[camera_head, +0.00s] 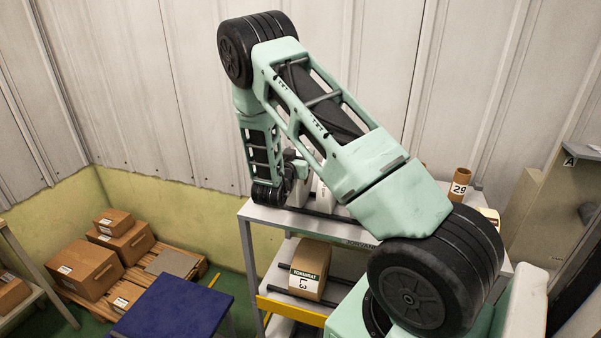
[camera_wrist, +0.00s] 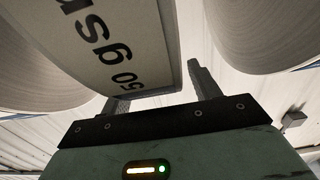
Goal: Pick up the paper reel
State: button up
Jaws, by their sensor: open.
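A white paper reel (camera_wrist: 130,25) printed "50 gsm" fills the upper middle of the wrist view, close to my gripper (camera_wrist: 157,88). My gripper is open. Its right finger stands just right of the reel's edge, and its left finger is partly hidden by the reel's lower end. I cannot tell whether either finger touches it. In the head view, a white reel (camera_head: 323,196) shows on the top of the grey rack, mostly behind my arm. My gripper is largely hidden there, near the rack's left end.
Other pale reels flank it closely in the wrist view, one left (camera_wrist: 35,70) and one right (camera_wrist: 265,35). In the head view, a brown tube marked 29 (camera_head: 460,185) stands on the rack (camera_head: 262,214). A box marked L3 (camera_head: 309,268) sits on the shelf below.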

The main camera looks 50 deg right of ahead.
grip_shut()
jog(key=shift+r, duration=0.15)
